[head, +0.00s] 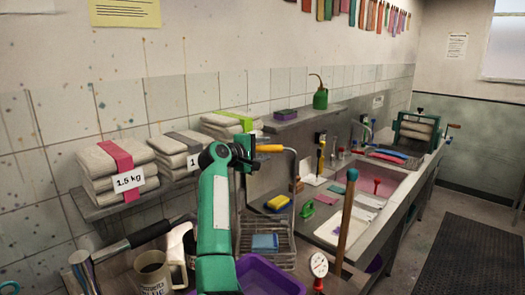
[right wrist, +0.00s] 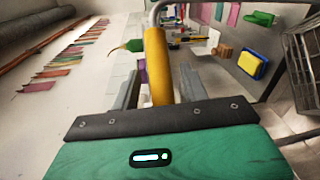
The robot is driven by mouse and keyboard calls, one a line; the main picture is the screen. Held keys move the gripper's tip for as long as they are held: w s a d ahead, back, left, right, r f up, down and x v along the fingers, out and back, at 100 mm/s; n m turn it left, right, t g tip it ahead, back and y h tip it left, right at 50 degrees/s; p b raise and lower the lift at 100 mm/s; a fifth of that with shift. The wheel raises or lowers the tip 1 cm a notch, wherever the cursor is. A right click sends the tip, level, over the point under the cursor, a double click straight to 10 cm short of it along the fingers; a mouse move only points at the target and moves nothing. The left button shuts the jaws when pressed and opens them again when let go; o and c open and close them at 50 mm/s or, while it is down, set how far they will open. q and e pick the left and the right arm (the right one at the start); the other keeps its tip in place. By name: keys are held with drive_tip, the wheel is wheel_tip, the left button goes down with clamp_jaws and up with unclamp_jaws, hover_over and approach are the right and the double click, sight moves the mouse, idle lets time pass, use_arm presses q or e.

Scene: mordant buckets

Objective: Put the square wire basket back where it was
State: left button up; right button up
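The square wire basket (head: 266,225) is in the middle of the head view, with an upright metal frame and a yellow handle (head: 270,148) at its top. A blue sponge (head: 265,243) shows at the basket. My right gripper (head: 245,150) is at the handle's left end. In the right wrist view the yellow handle (right wrist: 158,65) lies between my two grey fingers (right wrist: 157,88), and the basket's wires (right wrist: 303,65) show at the right edge. I cannot tell whether the fingers press on the handle. What lies under the basket is partly hidden. My left gripper is not clearly in view.
A purple tub (head: 268,276) stands in front of the basket. A wooden stick (head: 346,215) and a dial gauge (head: 319,265) stand to the right. A sink (head: 375,180) is behind them. A wall shelf (head: 120,205) bears folded cloth stacks.

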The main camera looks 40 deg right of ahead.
drive_tip(key=shift+r, duration=0.1)
drive_tip(key=shift+a, duration=0.15)
drive_tip(key=s+a+r+b, duration=0.1)
drive_tip(key=a+b, duration=0.3)
drive_tip(key=a, duration=0.7)
drive_tip(key=shift+s+a+r, duration=0.15)
drive_tip(key=shift+a+r, duration=0.1)
drive_tip(key=shift+r, duration=0.1)
